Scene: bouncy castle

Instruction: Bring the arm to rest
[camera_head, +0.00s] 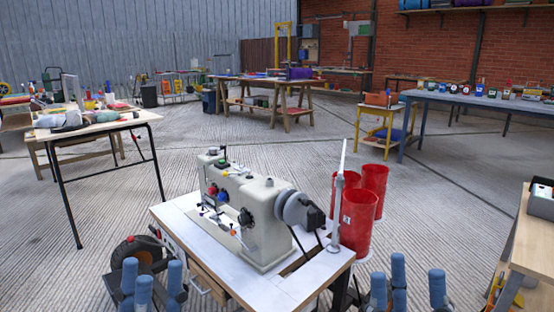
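My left gripper (155,275) is at the bottom left, in front of the left corner of the sewing table (283,290). Its blue fingers point up and stand apart, with nothing between them. My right gripper (413,280) is at the bottom, right of the table's front corner. Its blue fingers also point up, spread apart and empty. The lower parts of both grippers and most of both arms are cut off by the bottom edge.
A cream sewing machine (262,205) stands on the sewing table, with a thin white upright rod (341,170) near its right corner. Red bins (359,222) stand behind it. A cluttered table (100,127) is at left and a wooden bench (520,262) at right. Open floor lies beyond.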

